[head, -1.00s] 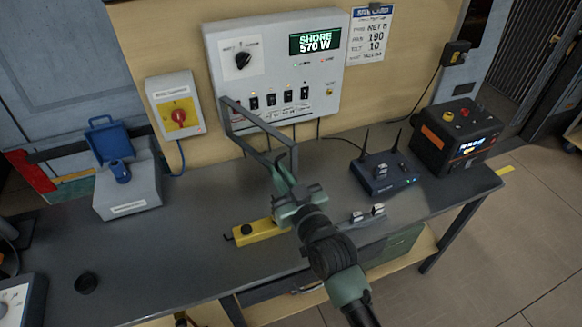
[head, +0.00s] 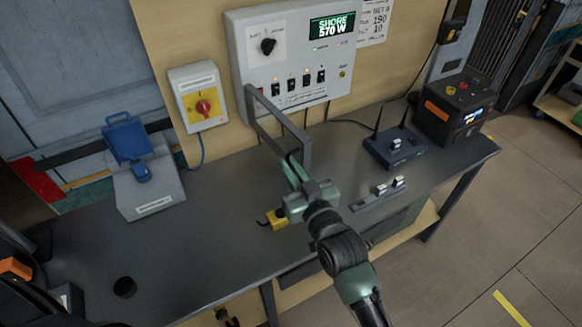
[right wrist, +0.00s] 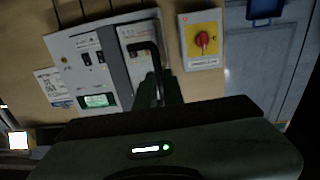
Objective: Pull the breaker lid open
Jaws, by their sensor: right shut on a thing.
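The breaker lid (head: 277,132) is a grey frame that stands out from the front of the grey-white panel (head: 290,45), swung away from its face. Several breaker switches (head: 298,83) show on the panel above and behind it. My right gripper (head: 296,172) is shut at the lid's outer, near end. In the right wrist view a dark hooked handle (right wrist: 148,47) rises from between the fingers; the fingertips are mostly hidden there. My left gripper is not in view.
A blue-lidded grey box (head: 150,190), a router (head: 394,148) and a black-orange unit (head: 453,110) stand on the bench. A yellow tool (head: 277,220) lies partly hidden under my right gripper.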

